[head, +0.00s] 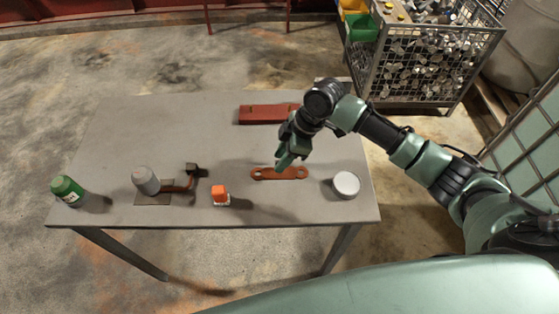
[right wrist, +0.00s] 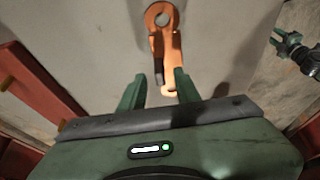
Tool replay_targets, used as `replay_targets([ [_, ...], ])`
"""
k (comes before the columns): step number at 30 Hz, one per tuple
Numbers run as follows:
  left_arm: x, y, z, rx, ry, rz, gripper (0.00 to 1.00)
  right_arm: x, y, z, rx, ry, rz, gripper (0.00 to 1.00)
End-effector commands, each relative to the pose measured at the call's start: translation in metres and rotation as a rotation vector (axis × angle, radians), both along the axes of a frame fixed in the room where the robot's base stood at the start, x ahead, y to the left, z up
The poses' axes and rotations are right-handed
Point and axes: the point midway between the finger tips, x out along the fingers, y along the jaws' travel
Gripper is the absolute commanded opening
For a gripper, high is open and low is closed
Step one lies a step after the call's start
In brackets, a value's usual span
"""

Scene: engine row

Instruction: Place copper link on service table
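My right gripper (head: 280,165) is over the link, pointing down. In the right wrist view, its two green fingers (right wrist: 158,88) are spread apart with the link (right wrist: 172,48) running between and beyond them. Contact with the link cannot be told. My left gripper is outside the head view; a small green and black part at the right wrist view's edge may be it.
A red block (head: 262,114) lies behind the link. A white round cap (head: 346,185) stands to its right. An orange piece (head: 219,194), a grey cylinder (head: 145,180) and a green bottle (head: 67,190) stand to the left. A wire crate (head: 430,65) is behind. The table's back left is clear.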

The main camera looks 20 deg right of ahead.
Motion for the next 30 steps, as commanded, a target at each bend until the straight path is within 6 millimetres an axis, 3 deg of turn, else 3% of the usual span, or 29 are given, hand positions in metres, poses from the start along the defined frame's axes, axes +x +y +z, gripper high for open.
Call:
replay_targets([
  [9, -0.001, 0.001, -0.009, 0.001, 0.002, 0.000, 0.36, -0.006, -0.025, 0.063, -0.001, -0.005, 0.001, 0.32],
  [15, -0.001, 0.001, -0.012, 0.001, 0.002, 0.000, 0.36, -0.010, -0.035, 0.089, 0.000, -0.001, 0.001, 0.32],
  [30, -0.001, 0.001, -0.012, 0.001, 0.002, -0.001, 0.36, -0.011, -0.038, 0.096, 0.000, 0.001, 0.001, 0.32],
])
